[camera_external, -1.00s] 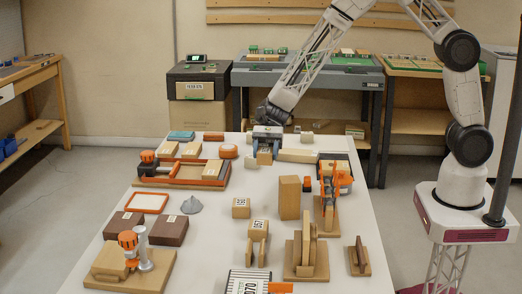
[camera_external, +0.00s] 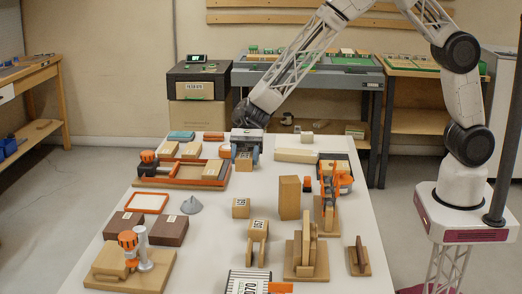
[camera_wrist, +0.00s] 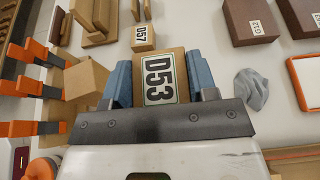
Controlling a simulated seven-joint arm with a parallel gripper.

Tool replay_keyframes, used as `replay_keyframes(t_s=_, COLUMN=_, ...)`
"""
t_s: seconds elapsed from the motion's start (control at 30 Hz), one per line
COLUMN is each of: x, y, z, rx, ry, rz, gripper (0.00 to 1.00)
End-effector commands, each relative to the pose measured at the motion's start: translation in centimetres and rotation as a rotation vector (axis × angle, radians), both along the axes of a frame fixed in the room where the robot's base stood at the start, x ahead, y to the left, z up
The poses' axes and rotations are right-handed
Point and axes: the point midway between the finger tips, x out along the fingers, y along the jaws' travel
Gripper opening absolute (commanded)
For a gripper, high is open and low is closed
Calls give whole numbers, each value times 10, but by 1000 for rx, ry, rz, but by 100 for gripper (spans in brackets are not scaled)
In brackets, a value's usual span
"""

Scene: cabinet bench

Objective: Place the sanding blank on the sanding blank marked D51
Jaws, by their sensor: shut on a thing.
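My gripper (camera_external: 245,147) is shut on a light wooden block marked D53 (camera_wrist: 160,80), held between its two blue fingers; the block also shows in the external view (camera_external: 244,161). A smaller wooden block (camera_wrist: 143,37) lies ahead of it in the wrist view, with a label that reads D57 or D51. A matching block (camera_external: 241,208) stands on the table in the external view, apart from my gripper and nearer the camera. Its label is too small to read there.
A tall wooden block (camera_external: 289,198) and an orange clamp (camera_external: 330,183) stand to the right. An arched block (camera_external: 258,232) stands nearer the camera. An orange-edged tray (camera_external: 180,181) lies left of my gripper.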

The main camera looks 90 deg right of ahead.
Motion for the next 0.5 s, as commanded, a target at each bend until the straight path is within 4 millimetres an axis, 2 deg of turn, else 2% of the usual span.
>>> replay_keyframes(t_s=0.03, x=2, y=10, z=2, rx=1, ry=0, rz=5, gripper=28)
replay_keyframes(t_s=0.2, x=7, y=30, z=8, rx=2, ry=0, rz=11, gripper=28)
replay_keyframes(t_s=0.5, x=9, y=35, z=10, rx=2, ry=1, rz=11, gripper=28)
